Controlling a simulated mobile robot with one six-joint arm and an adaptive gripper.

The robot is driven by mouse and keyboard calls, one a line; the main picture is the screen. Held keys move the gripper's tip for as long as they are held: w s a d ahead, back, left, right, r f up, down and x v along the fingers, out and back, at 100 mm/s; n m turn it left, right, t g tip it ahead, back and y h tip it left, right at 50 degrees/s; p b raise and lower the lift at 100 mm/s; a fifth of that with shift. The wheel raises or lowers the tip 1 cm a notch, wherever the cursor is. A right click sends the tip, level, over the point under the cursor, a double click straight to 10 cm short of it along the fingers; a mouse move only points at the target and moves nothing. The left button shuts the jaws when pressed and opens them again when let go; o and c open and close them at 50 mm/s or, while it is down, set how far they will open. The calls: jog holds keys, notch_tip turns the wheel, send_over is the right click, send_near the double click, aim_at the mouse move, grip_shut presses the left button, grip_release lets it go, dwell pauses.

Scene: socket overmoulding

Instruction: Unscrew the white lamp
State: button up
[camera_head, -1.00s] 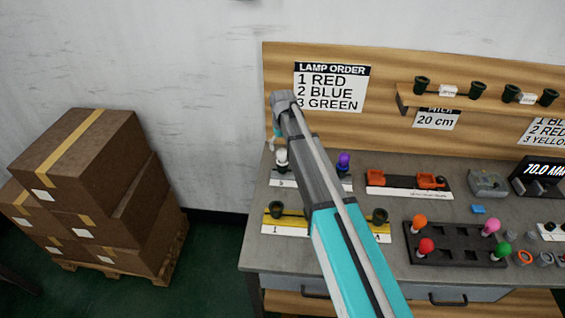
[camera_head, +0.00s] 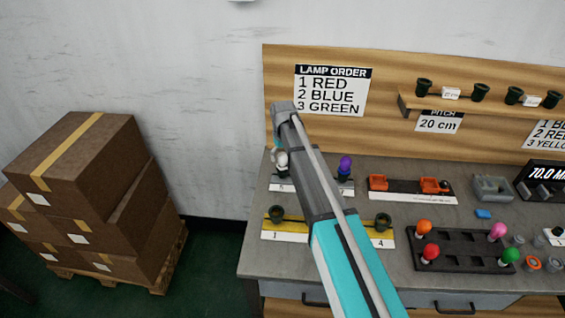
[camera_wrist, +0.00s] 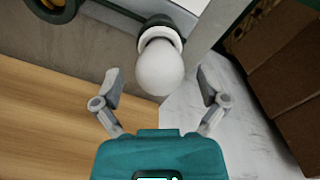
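The white lamp (camera_wrist: 160,68) sits in a dark socket (camera_wrist: 157,24) in the wrist view, with a white collar around its base. In the head view the white lamp (camera_head: 281,160) stands at the left end of a white holder strip (camera_head: 318,186), partly hidden by my arm. My gripper (camera_wrist: 158,88) is open, its two grey fingers spread on either side of the lamp's rounded end with gaps to both. In the head view the fingers are largely hidden behind my arm. A purple lamp (camera_head: 346,163) stands at the strip's right end.
A yellow strip with sockets (camera_head: 277,213) lies in front. To the right are a dark tray (camera_head: 462,247) with coloured lamps and an orange fixture (camera_head: 410,188). A wooden back panel (camera_head: 400,70) rises behind; stacked boxes (camera_head: 90,190) stand left of the bench.

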jog(key=c, duration=0.7)
jog(key=shift+o, duration=0.2)
jog(key=shift+n, duration=2.3)
jog(key=n, duration=0.4)
jog(key=shift+n, duration=0.6)
